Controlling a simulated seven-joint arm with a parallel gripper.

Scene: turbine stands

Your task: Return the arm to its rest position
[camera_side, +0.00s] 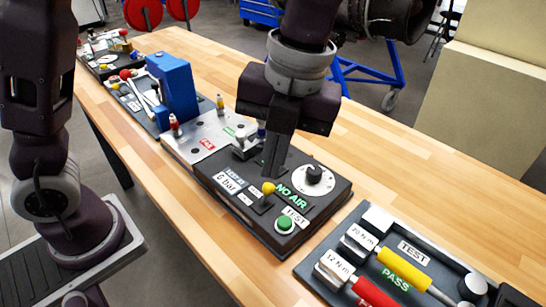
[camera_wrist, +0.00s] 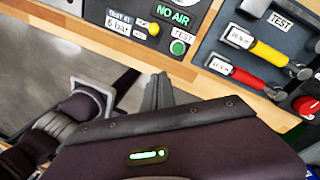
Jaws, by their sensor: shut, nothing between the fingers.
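My gripper (camera_side: 271,172) is shut and empty, its fingers pointing down over the back part of the black test panel (camera_side: 318,212). I cannot tell from the side view whether the fingertips touch the panel. In the wrist view the closed fingers (camera_wrist: 158,80) show together, below the panel in the picture. The panel carries a yellow-tipped lever (camera_side: 268,188), a green TEST button (camera_side: 284,223), a round dial (camera_side: 313,177) and a lit NO AIR sign (camera_side: 291,196).
A tray of torque wrenches (camera_side: 372,222) with yellow and red handles lies right of the panel. A grey plate (camera_side: 205,137) with small valves and a blue block (camera_side: 174,87) stand to the left. Bare wood (camera_side: 425,160) is free behind.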

